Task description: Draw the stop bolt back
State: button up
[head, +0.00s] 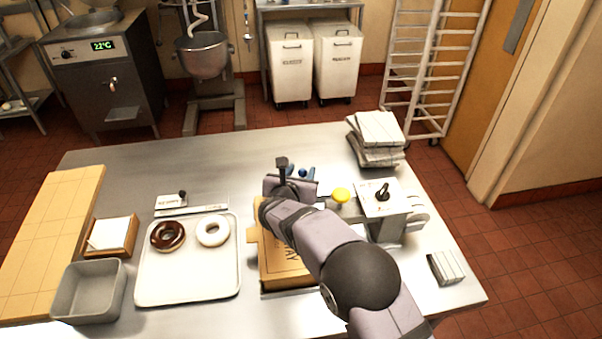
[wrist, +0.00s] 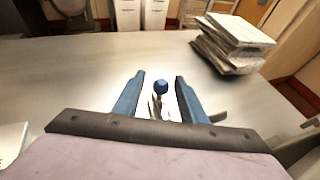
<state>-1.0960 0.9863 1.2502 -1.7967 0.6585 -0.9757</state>
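A blue round knob (wrist: 160,87), which I take to be the stop bolt's end, stands on a pale metal stem in the wrist view. It also shows as a small blue ball in the head view (head: 302,173). My gripper (wrist: 159,79) is open, with one blue finger on each side of the knob and a visible gap to each. In the head view, my gripper (head: 299,172) is beyond the cardboard box. The bolt's lower part and its mount are largely hidden by my gripper and arm.
A metal machine (head: 390,207) with a black lever and a yellow knob (head: 341,195) stands right of my arm. A cardboard box (head: 275,262) lies beneath the arm. Stacked packs (head: 377,128) sit behind right. A tray (head: 187,285) with two doughnuts is left. The table's back is clear.

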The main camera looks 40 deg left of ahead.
jog(key=shift+s+d, duration=0.15)
jog(key=shift+s, duration=0.1)
jog(key=b+v, duration=0.2)
jog(key=v, duration=0.4)
jog(key=shift+r+b, duration=0.1)
jog(key=shift+b, duration=0.25)
jog(key=shift+s+d+r, duration=0.1)
jog(key=shift+s+r, duration=0.1)
jog(key=shift+s, duration=0.15)
